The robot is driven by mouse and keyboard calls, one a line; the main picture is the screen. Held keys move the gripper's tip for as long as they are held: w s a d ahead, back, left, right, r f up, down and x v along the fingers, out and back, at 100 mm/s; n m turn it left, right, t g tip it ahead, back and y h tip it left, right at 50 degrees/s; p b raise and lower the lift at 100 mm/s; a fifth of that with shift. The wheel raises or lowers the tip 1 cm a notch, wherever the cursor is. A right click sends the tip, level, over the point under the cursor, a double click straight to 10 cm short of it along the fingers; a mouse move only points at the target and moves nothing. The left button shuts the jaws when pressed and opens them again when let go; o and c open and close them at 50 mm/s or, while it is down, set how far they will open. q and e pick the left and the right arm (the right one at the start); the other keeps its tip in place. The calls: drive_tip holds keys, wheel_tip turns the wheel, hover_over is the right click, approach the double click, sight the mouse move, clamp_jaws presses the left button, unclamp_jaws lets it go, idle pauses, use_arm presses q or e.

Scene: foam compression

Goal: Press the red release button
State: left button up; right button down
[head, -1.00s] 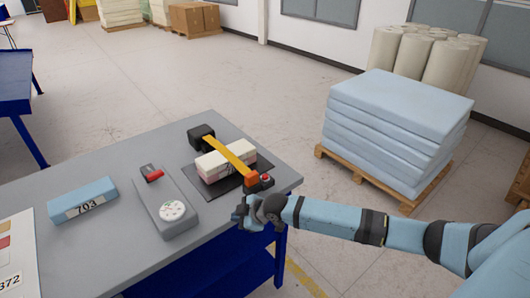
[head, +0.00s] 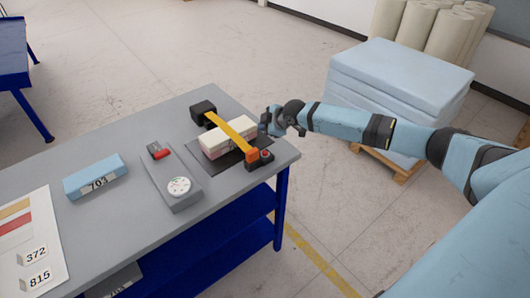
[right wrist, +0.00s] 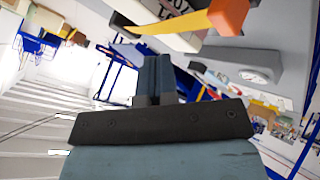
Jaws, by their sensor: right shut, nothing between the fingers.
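The red release button (head: 265,153) sits on a small dark housing beside the orange buckle (head: 252,156) at the near end of a yellow strap (head: 232,133). The strap runs over a pale foam block (head: 215,144) on a dark mat. My right gripper (head: 264,124) is shut and empty, above and behind the button, apart from it. In the right wrist view the closed fingers (right wrist: 155,75) show in the middle, with the orange buckle (right wrist: 228,17) and strap at the top; I cannot make out the button there. My left gripper is not in view.
A grey gauge device (head: 172,188) with a small red part and a blue block (head: 95,177) marked 703 lie on the grey table (head: 130,225). A card with labels 372 and 815 (head: 30,240) is at left. Blue foam sheets (head: 400,80) on a pallet stand behind my right arm.

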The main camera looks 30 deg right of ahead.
drive_tip(key=b, duration=0.6)
hover_over(265, 153)
wheel_tip(265, 153, down, 7)
drive_tip(key=shift+a+r, duration=0.1)
drive_tip(key=shift+f, duration=0.8)
drive_tip(key=shift+f+b, duration=0.15)
drive_tip(key=shift+b, duration=0.15)
drive_tip(key=shift+f, duration=0.15)
idle(0.6)
